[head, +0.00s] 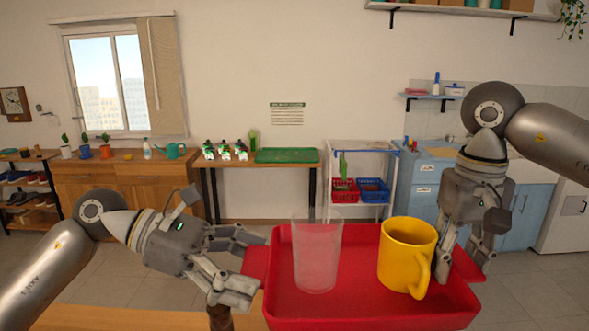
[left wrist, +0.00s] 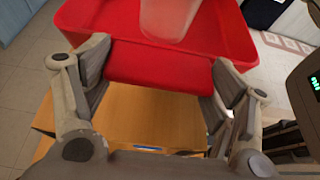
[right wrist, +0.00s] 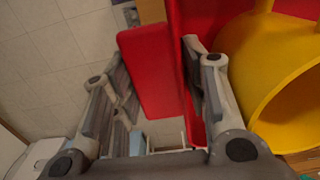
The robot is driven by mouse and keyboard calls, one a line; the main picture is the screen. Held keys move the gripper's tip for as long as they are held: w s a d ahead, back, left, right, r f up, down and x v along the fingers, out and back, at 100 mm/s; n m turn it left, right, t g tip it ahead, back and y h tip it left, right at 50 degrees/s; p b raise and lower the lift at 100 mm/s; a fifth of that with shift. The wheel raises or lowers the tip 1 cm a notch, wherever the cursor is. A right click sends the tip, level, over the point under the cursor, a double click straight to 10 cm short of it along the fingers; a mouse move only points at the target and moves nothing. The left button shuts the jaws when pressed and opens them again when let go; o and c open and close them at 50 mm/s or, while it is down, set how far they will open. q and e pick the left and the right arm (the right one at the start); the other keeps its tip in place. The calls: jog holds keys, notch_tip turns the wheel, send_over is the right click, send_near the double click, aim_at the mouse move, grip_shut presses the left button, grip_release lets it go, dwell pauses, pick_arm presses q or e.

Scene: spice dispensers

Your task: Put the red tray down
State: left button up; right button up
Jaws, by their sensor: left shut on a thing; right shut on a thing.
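The red tray (head: 350,312) is held up in front of me in the head view, above a wooden surface at the lower left. A clear glass (head: 317,255) stands upright on its left half. A yellow mug (head: 407,255) stands upright on its right half. My left gripper (head: 255,265) is shut on the tray's left handle, which spans between the fingers in the left wrist view (left wrist: 158,67). My right gripper (head: 466,262) is shut on the tray's right handle, and the right wrist view shows that handle (right wrist: 150,70) between the fingers. The tray's underside is hidden.
A wooden tabletop (head: 120,318) lies at the lower left, below my left gripper. Far back stands a table with a green tray (head: 287,155) and several small dispensers. A white rack with red and blue baskets (head: 374,188) stands beside it. Open tiled floor lies between.

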aim_at(451, 294)
pick_arm(q)
jog(key=shift+f, duration=3)
pick_arm(e)
jog(key=shift+s+f, duration=0.2)
jog(key=shift+f, duration=1.35)
jog(key=shift+s+f, duration=0.2)
jog(key=shift+f, duration=1.3)
pick_arm(q)
jog(key=shift+w+f, duration=0.55)
jog(key=shift+w, duration=1.05)
jog(key=shift+w+f, duration=0.5)
jog(key=shift+w, duration=1.05)
jog(key=shift+w+f, duration=0.55)
jog(key=shift+w, duration=1.05)
pick_arm(e)
jog(key=shift+w+f, duration=0.55)
jog(key=shift+w, duration=1.15)
jog(key=shift+w+f, duration=0.55)
jog(key=shift+w, duration=1.2)
jog(key=shift+w+f, duration=0.55)
jog(key=shift+w, duration=1.15)
pick_arm(q)
jog(key=w+r, duration=0.6)
jog(key=w, duration=0.2)
jog(key=shift+r, duration=0.4)
pick_arm(e)
jog(key=w+r, duration=0.7)
jog(key=w, duration=0.1)
pick_arm(q)
jog(key=shift+a, duration=0.1)
